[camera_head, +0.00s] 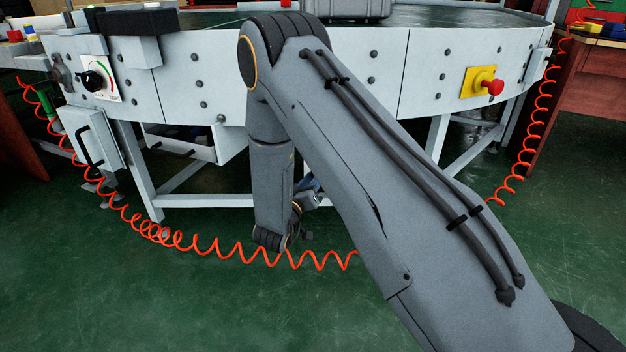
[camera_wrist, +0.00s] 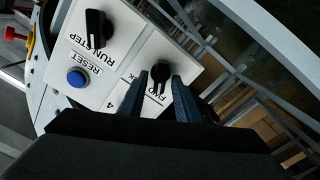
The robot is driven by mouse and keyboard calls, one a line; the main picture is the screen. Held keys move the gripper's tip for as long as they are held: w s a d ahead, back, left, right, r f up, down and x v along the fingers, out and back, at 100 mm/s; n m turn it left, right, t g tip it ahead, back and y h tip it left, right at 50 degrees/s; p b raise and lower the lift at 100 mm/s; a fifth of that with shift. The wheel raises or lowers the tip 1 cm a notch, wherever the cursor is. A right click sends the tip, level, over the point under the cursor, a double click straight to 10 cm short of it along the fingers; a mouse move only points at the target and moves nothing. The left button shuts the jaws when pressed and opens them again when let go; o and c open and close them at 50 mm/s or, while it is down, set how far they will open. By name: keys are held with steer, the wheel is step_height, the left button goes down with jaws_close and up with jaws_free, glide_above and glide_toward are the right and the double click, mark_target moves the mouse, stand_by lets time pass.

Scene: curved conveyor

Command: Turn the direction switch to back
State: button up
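The direction switch (camera_wrist: 158,76) is a black knob on a white panel (camera_wrist: 125,62) in the wrist view. The letters FWD show upside down beside it, and part of another word ending in K is visible. My gripper (camera_wrist: 160,80) has its two blue-grey fingers apart, with their tips on either side of the knob in this view. A gap shows on each side of the knob, and I cannot tell whether either finger touches it. In the head view, the switch panel is not visible and my gripper is mostly hidden behind my arm.
A black RUN/STEP knob (camera_wrist: 97,28) and a blue RESET button (camera_wrist: 77,77) share the panel. In the head view, the conveyor (camera_head: 335,75) carries a dial (camera_head: 96,79) and a red emergency button (camera_head: 492,87). An orange coiled cable (camera_head: 225,252) hangs below it.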

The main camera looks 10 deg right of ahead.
jaws_close()
steer(key=shift+m+p, duration=0.4)
steer(key=shift+p, duration=0.05)
steer(key=m+p, duration=0.9)
steer(key=m, duration=0.2)
steer(key=shift+s+d, duration=0.1)
steer(key=shift+s, duration=0.05)
stand_by(0.3)
